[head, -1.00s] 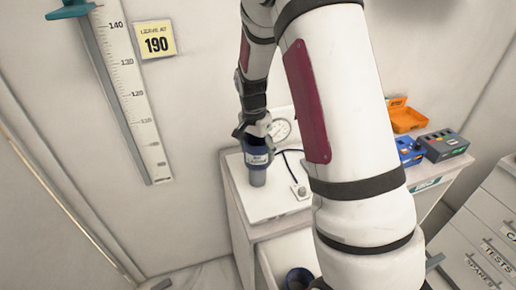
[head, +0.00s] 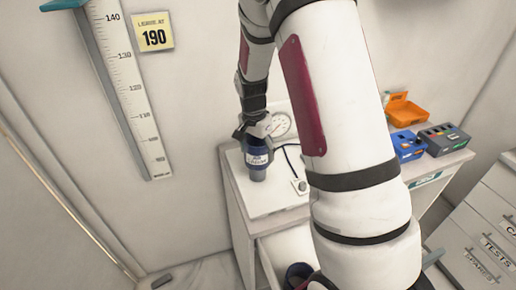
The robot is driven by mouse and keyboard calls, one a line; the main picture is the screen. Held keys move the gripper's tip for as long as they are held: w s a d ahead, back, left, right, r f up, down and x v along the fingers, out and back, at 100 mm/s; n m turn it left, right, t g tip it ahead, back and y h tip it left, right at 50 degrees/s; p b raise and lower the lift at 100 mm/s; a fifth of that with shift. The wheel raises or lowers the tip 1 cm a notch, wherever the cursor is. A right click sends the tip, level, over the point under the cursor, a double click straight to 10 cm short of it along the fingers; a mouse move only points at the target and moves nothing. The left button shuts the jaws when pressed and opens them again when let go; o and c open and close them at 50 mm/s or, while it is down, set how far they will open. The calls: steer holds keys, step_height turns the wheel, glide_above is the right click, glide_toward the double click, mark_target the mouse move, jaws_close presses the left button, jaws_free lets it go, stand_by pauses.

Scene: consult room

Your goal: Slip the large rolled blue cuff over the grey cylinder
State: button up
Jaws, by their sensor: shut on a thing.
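The large rolled blue cuff (head: 258,158), dark blue with a pale printed label, is around the grey cylinder (head: 258,177). Only a short grey piece of the cylinder's lower end shows below the cuff; the rest is hidden. The cylinder stands upright on the white cabinet top. My gripper (head: 256,136) comes down from above and is shut on the cuff at its upper edge. The exact finger contact is too small to see clearly.
A round dial gauge (head: 280,124) stands just behind my gripper, with a dark tube leading to a small white box (head: 299,186). An open drawer below holds another dark blue roll (head: 298,274). Blue (head: 407,146) and grey (head: 444,140) boxes and an orange bin (head: 407,112) stand right.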

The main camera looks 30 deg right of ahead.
steer(key=shift+f+b, duration=0.9)
steer(key=shift+f, duration=2.3)
steer(key=o, duration=1.3)
steer(key=r, duration=0.7)
steer(key=a+r, duration=0.1)
steer(key=r, duration=0.2)
steer(key=shift+s+r, duration=0.15)
steer(key=shift+s+a+r, duration=0.1)
steer(key=shift+a+r, duration=0.05)
steer(key=shift+r, duration=0.65)
